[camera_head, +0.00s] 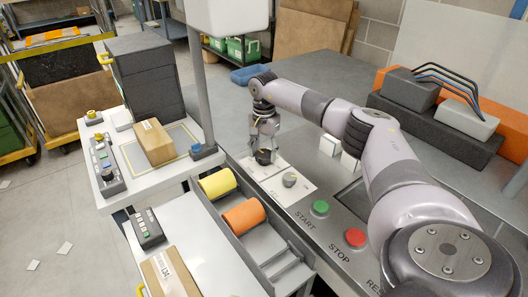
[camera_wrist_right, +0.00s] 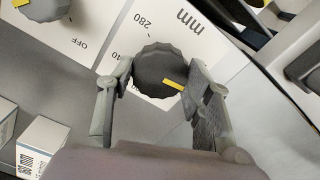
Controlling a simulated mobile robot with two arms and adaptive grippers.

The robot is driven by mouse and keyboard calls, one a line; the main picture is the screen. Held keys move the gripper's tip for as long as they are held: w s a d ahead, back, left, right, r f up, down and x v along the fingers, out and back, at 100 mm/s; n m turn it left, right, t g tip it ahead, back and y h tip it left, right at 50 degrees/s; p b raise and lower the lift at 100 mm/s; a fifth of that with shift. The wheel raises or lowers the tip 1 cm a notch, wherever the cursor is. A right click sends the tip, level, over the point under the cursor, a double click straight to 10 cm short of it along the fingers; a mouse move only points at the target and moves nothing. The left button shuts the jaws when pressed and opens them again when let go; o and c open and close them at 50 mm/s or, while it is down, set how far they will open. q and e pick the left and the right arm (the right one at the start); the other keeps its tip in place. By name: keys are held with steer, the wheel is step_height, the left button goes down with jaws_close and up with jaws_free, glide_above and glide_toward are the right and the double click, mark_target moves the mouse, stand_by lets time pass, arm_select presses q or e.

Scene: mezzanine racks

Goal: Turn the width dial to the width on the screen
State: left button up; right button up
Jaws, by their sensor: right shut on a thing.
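The width dial (camera_wrist_right: 160,66) is a dark grey scalloped knob on a white plate (camera_wrist_right: 108,38) printed "mm" and "280"; another number is partly covered. Its yellow mark points to the lower right in the wrist view, toward the right finger. My right gripper (camera_wrist_right: 158,76) has its fingers on both sides of the dial and is shut on it. In the head view this gripper (camera_head: 264,150) reaches down to the panel and largely hides the dial. My left gripper is out of view. No screen reading can be read in either view.
A second grey knob (camera_head: 289,179) sits close beside, with an "OFF" label in the wrist view. A green START button (camera_head: 320,208) and red STOP button (camera_head: 355,237) lie nearer. Small white boxes (camera_head: 330,144) stand right of the gripper. A grey post (camera_head: 197,80) rises to the left.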

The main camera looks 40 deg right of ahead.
mark_target(264, 153)
steer(key=shift+n, duration=2.1)
steer(key=o, duration=1.1)
steer(key=shift+o, duration=0.2)
steer(key=shift+r, duration=0.1)
step_height(264, 153, up, 12)
